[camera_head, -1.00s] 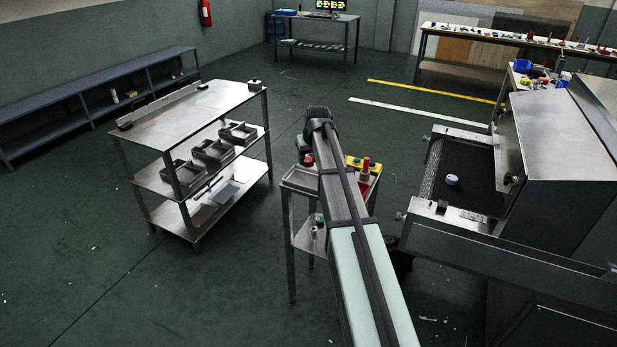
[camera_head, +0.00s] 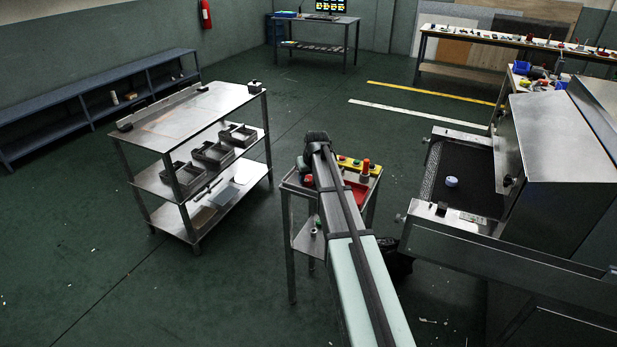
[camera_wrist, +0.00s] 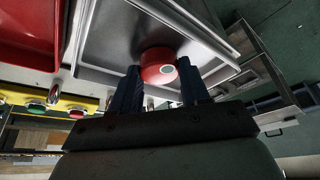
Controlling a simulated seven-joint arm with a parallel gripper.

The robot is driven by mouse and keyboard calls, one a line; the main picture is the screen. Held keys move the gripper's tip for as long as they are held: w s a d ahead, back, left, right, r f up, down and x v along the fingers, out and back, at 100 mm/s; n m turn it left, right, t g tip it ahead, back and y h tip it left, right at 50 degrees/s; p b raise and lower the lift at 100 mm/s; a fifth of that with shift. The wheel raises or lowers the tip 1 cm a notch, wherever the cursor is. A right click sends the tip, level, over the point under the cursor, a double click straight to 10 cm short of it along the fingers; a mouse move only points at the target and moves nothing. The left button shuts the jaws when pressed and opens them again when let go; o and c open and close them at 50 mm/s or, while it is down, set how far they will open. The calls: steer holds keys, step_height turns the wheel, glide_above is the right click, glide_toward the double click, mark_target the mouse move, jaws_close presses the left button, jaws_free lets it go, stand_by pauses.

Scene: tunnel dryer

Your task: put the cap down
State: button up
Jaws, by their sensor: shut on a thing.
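A red cap (camera_wrist: 158,66) with a pale round spot is between the two dark fingers of my gripper (camera_wrist: 160,88) in the wrist view. My gripper is shut on it. Behind the cap in that view is a grey metal tray (camera_wrist: 105,45); I cannot tell whether the cap touches it. In the head view a small bit of red, likely the cap (camera_head: 309,181), shows just left of my arm over the small metal stand (camera_head: 291,186). My arm hides the fingers there.
A red tray (camera_head: 357,192) and a yellow button box (camera_head: 350,162) are on the stand, with an upright red cylinder (camera_head: 365,168). A metal trolley (camera_head: 205,103) stands left. The dryer's belt (camera_head: 470,170), carrying a small white-blue round item (camera_head: 451,181), is right.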

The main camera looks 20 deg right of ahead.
steer(key=o, duration=1.1)
steer(key=v, duration=1.2)
steer(key=shift+r, duration=0.15)
